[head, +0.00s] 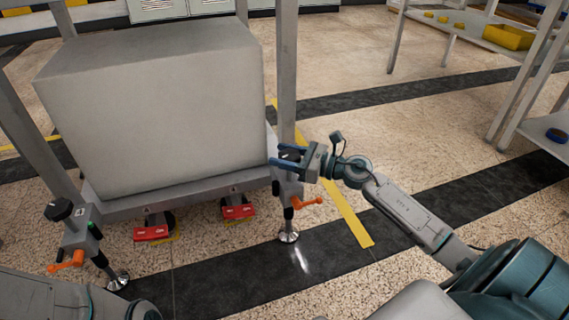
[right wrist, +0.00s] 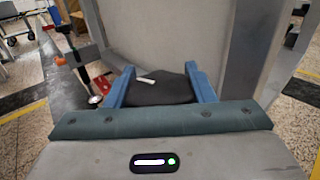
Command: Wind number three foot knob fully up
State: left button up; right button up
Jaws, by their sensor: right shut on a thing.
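My right gripper (head: 287,155) is shut on a black foot knob (right wrist: 160,91) at the top of the right-hand leg's foot unit. In the right wrist view its blue fingers stand on both sides of the knob, and a white mark shows on the knob's top. Below it are an orange lever (head: 306,201) and a round metal foot pad (head: 288,236) at floor level; I cannot tell whether the pad touches the floor. Another black knob (head: 59,209) tops the left-hand foot unit, free of any gripper. No readable number shows by the held knob. My left gripper is out of view.
A large grey block (head: 155,105) sits on the frame between the legs. Two red wheel parts (head: 152,233) (head: 238,211) show under the frame's front edge. Shelving (head: 480,38) stands at the right back. The floor between is clear, with dark and yellow stripes.

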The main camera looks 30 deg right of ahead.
jog(key=shift+y, duration=0.3)
jog(key=o, duration=1)
jog(key=p+v, duration=0.5)
jog(key=v, duration=0.6)
jog(key=shift+w+r+p, duration=0.1)
jog(key=shift+r+p, duration=0.05)
jog(key=shift+p, duration=0.15)
